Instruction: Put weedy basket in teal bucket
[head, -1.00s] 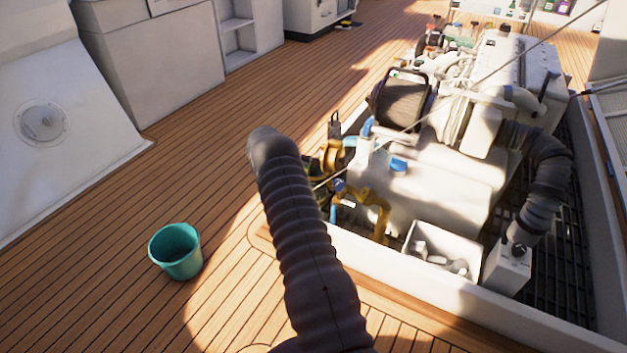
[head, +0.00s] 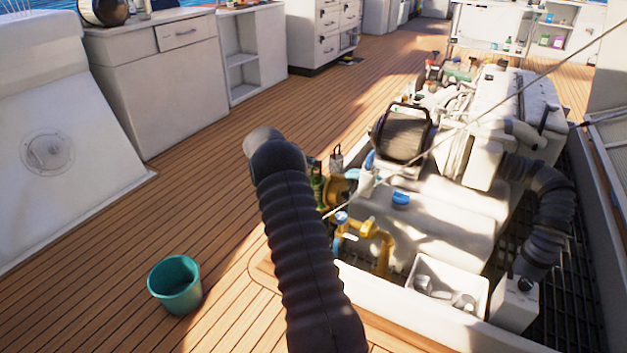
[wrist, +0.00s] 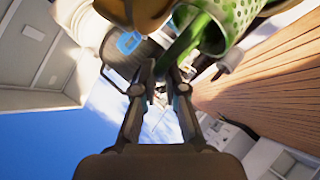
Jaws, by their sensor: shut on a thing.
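The teal bucket (head: 175,286) stands upright on the wooden deck at the lower left of the head view, and its visible inside looks empty. In the wrist view a green perforated basket (wrist: 236,14) shows at the top, with a green strip reaching down from it toward my fingers. My gripper (wrist: 161,76) is shut on part of this basket, apparently the green strip; the exact contact is hard to see. In the head view my dark ribbed arm hides the gripper. A small patch of green, perhaps the basket, shows just right of the arm, by the brass fittings.
The white engine (head: 440,205) sits in a recessed hatch with a raised white rim on the right. Brass pipework (head: 377,240) and a white box (head: 447,285) of parts are at its near end. White cabinets (head: 165,90) line the back left. Deck around the bucket is clear.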

